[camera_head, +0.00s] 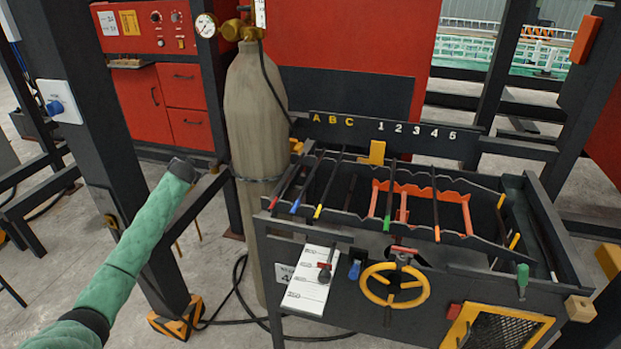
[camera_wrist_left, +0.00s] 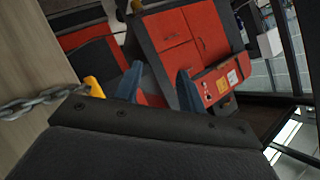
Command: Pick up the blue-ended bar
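The blue-ended bar (camera_head: 307,181) lies in the notched rack among other bars, its blue end toward me. It is between a red-ended bar (camera_head: 284,184) and a yellow-ended bar (camera_head: 328,184). My left arm in its green sleeve reaches up in the head view, left of the gas cylinder and away from the rack; its gripper is hardly visible there. In the left wrist view, the blue fingers of my left gripper (camera_wrist_left: 158,84) stand apart with nothing seen between them. My right gripper is in neither view.
The tan gas cylinder (camera_head: 257,115) stands between my left arm and the rack; its chain (camera_wrist_left: 35,101) is close in the wrist view. A dark post (camera_head: 112,140) is beside my arm. A yellow handwheel (camera_head: 395,285) and levers project from the rack's front.

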